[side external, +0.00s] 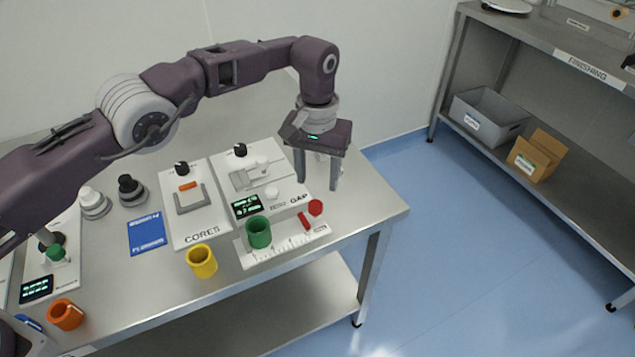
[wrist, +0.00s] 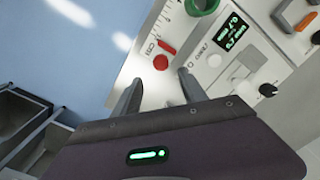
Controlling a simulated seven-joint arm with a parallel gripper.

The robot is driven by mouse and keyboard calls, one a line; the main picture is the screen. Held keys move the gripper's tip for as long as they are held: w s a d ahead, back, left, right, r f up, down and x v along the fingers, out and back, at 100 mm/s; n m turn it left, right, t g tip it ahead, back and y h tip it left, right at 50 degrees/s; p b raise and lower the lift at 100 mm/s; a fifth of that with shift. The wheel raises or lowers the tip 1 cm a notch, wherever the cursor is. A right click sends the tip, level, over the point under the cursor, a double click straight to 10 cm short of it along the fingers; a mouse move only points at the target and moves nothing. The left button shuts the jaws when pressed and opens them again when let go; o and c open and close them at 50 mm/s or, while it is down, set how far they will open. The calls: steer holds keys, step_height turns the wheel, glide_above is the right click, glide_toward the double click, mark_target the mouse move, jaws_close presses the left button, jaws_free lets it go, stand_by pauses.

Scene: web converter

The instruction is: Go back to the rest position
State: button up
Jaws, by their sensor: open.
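My gripper (side external: 318,184) is open and empty. In the side view it hangs fingers down over the right end of the steel table (side external: 375,212), beside the GAP unit (side external: 283,190). In the wrist view its two fingers (wrist: 160,85) are apart with a white surface between them. A red hexagonal piece (side external: 315,207) and a red bar (side external: 304,221) lie near the gripper, by the ruler plate (side external: 285,243). The red pieces also show ahead of the fingers in the wrist view.
A green ring (side external: 258,232) stands on the ruler plate and a yellow ring (side external: 201,261) on the table. The CORES board (side external: 200,228) is left of the GAP unit. An orange ring (side external: 66,314) is at front left. A FINISHING shelf (side external: 590,70) stands apart at right, across open floor.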

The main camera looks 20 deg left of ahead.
stand_by(0.3)
steer(key=a+r+t, duration=0.1)
steer(key=a+r, duration=0.3)
steer(key=r, duration=0.4)
steer(key=a+r, duration=0.4)
steer(key=r, duration=0.4)
steer(key=s+a+r+t+h, duration=0.1)
steer(key=s+a+r+t, duration=0.1)
steer(key=s+a+r, duration=0.85)
steer(key=s, duration=0.4)
steer(key=s+a+r, duration=0.2)
steer(key=s+a, duration=0.1)
steer(key=s, duration=0.2)
steer(key=s+a+f+t, duration=0.1)
steer(key=s+f, duration=0.2)
steer(key=s, duration=0.5)
steer(key=s+a+f+t+y, duration=0.1)
steer(key=s+a+f, duration=0.1)
steer(key=s, duration=0.5)
steer(key=shift+s+a+f+t, duration=0.3)
steer(key=shift+s+f, duration=0.1)
steer(key=shift+f, duration=0.5)
